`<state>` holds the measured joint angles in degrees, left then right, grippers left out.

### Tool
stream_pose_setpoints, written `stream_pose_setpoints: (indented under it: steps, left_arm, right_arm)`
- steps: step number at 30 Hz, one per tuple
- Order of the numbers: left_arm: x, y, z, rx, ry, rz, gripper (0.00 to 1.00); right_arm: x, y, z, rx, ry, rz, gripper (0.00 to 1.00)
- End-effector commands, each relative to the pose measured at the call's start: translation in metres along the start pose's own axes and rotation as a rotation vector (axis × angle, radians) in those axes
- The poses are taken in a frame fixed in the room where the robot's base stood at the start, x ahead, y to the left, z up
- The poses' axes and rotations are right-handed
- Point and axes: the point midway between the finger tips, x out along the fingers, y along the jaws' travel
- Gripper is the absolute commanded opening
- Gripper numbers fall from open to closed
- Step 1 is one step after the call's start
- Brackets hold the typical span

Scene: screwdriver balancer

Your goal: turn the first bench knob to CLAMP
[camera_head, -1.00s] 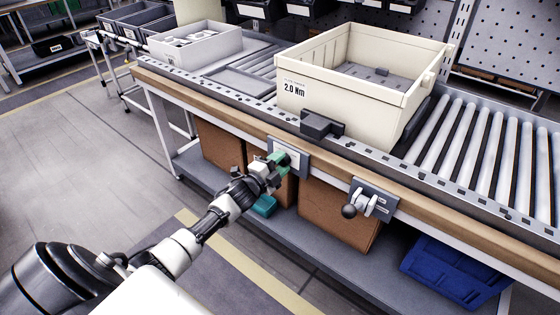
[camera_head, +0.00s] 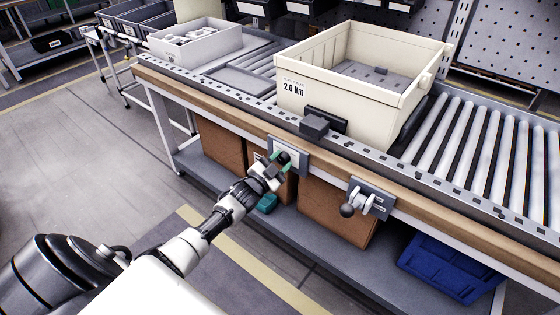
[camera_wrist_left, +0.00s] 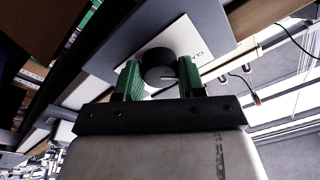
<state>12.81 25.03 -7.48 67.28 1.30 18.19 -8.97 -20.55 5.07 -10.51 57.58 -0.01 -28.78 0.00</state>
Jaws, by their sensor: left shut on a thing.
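The first bench knob (camera_head: 284,158) is a dark round knob on a light-faced grey plate (camera_head: 303,163) on the bench's front edge. My left gripper (camera_head: 276,163) reaches it from the lower left, its green fingers shut on the knob. In the left wrist view the knob (camera_wrist_left: 159,66) sits between the two green fingertips (camera_wrist_left: 160,80). A light pointer line shows on the knob, and part of a label starting "CL" is on the plate beside it. The rest of the label is hidden. My right gripper is not in view.
A cream tote (camera_head: 290,95) marked 2.0 Nm stands on the roller conveyor, with a dark clamp block (camera_head: 314,127) at its front. Cardboard boxes (camera_head: 335,215) and a blue bin (camera_head: 450,268) are on the shelf below.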

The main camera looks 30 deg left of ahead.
Motion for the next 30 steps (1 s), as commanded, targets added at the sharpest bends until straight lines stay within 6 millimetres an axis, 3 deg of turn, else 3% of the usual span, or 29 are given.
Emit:
stream_pose_setpoints:
  steps: [14,15,20,30]
  left_arm:
    - [-0.0006,0.0006,0.0012,-0.017,-0.004,-0.001,0.15]
    - [-0.0006,0.0006,0.0012,-0.017,-0.004,-0.001,0.4]
    - [-0.0005,0.0005,0.0009,-0.016,-0.003,-0.001,0.64]
    - [-0.0044,0.0005,0.0005,-0.015,-0.002,0.0,0.64]
  right_arm:
    - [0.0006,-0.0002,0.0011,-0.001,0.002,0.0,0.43]
    - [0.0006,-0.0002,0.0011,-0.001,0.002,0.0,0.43]
    - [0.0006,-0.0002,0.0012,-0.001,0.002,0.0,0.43]
    - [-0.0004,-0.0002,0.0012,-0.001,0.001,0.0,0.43]
